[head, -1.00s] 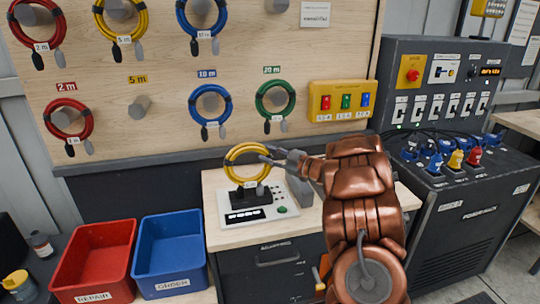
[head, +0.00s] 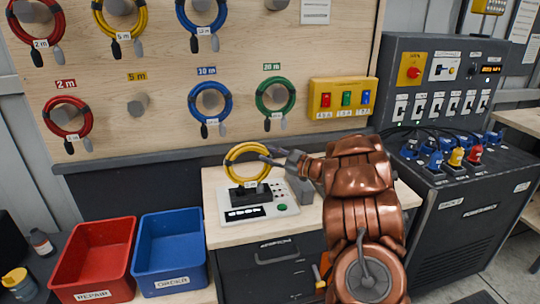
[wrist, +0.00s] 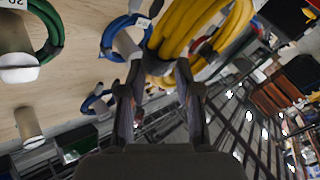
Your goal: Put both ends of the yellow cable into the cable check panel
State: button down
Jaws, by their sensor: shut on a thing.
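The coiled yellow cable (head: 231,150) is held upright at the cable check panel (head: 285,209), a light grey box with a dark socket block on the small bench. My gripper (head: 268,156) comes from the right and is shut on the coil's side. In the wrist view the yellow cable (wrist: 186,32) fills the top middle, at the fingertips (wrist: 155,88). The coil's lower end is at the dark block on the panel. I cannot tell whether the cable's two ends are in the panel's sockets.
A red bin (head: 88,267) and a blue bin (head: 169,250) stand left of the bench. Other coiled cables, such as a green one (head: 258,103), hang on the wooden board behind. A bare peg (head: 138,104) sits under the 5 m label. A dark power cabinet (head: 462,230) stands right.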

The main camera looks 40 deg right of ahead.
jog(key=c, duration=0.7)
grip_release()
jog(key=v, duration=1.2)
